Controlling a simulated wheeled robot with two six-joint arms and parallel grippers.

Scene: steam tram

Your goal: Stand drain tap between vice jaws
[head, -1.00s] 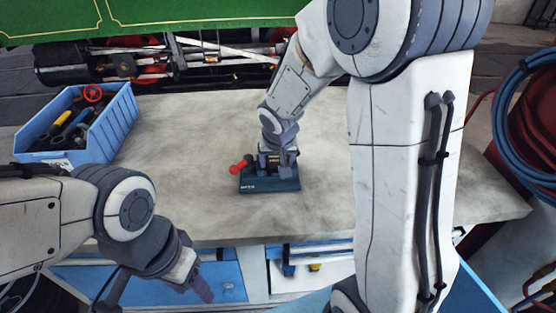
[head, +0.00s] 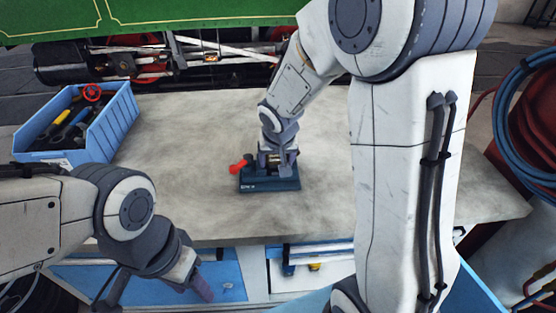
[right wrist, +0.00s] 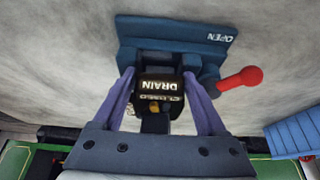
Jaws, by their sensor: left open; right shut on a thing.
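The vice (head: 256,185) is a dark blue block marked OPEN with a red-knobbed handle (head: 240,165), standing on the bench; it also shows in the right wrist view (right wrist: 140,38). The drain tap (right wrist: 160,87) is a dark piece labelled DRAIN and CLOSED, with a little brass. My right gripper (head: 278,158) is shut on the tap, a purple finger on each side, at the vice. The fingers and arm hide much of the jaws, and I cannot tell how deep the tap sits between them. My left gripper (head: 204,288) is open and empty before the bench's front edge.
A blue bin (head: 118,124) with tools and a red handwheel (head: 92,93) stands at the bench's back left. The grey bench top (head: 185,190) is clear around the vice. Tram machinery (head: 150,62) lies behind the bench. A blue hose coil (head: 530,115) hangs at right.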

